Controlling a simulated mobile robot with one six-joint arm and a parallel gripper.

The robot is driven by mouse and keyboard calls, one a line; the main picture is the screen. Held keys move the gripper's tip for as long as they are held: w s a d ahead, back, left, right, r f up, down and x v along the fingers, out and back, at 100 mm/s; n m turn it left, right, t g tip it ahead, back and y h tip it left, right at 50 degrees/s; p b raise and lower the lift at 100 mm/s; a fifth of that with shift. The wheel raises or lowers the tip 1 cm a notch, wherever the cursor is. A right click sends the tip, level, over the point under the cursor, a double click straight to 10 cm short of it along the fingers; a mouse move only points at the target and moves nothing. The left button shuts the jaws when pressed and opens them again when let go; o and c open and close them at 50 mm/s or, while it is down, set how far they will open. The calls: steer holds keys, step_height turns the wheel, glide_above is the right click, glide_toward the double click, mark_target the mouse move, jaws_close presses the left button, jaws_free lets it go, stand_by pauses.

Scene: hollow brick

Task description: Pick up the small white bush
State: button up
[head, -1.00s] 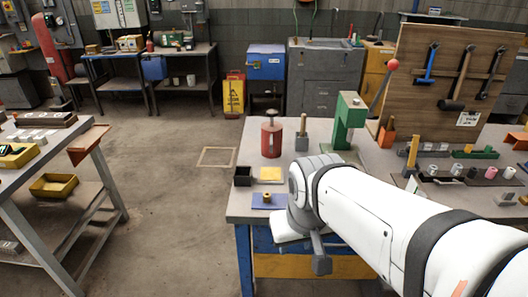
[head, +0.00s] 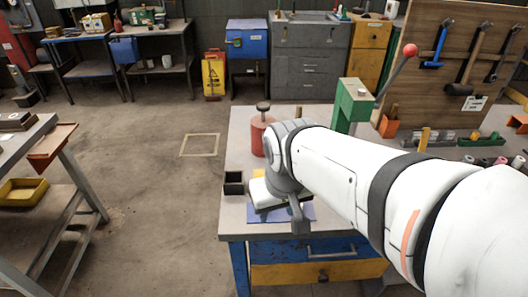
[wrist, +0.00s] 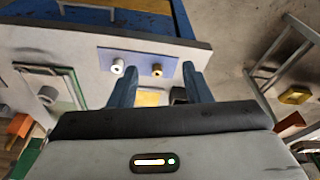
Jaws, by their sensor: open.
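The small white bush (wrist: 117,67) stands on a blue mat (wrist: 138,57) in the wrist view, left of a brass-coloured bush (wrist: 156,70). My gripper (wrist: 159,68) is open and empty, its two blue-grey fingers spread. In the wrist picture the brass bush shows between the fingertips, and the white bush is just outside the left one. In the head view, the blue mat (head: 306,213) shows partly beneath my gripper, and my wrist and gripper hide both bushes.
A black open box (head: 233,183), a yellow plate (head: 258,174) and a red can (head: 257,138) are near my gripper on the bench. A green press (head: 350,108) stands behind my arm.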

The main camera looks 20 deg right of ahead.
steer(key=w+d+f+m+g, duration=0.1)
steer(key=w+d+f, duration=0.1)
steer(key=w+d, duration=0.1)
steer(key=w+d+f+m, duration=0.1)
steer(key=w+d+f, duration=0.2)
steer(key=w+d, duration=0.1)
steer(key=w+d+f+m+g, duration=0.1)
steer(key=w+d+f, duration=0.2)
steer(key=w+d, duration=0.1)
steer(key=shift+f+g, duration=0.1)
steer(key=shift+g, duration=0.2)
steer(key=f, duration=0.8)
steer(key=shift+w+d+p, duration=0.3)
steer(key=shift+w, duration=0.1)
steer(key=c, duration=0.9)
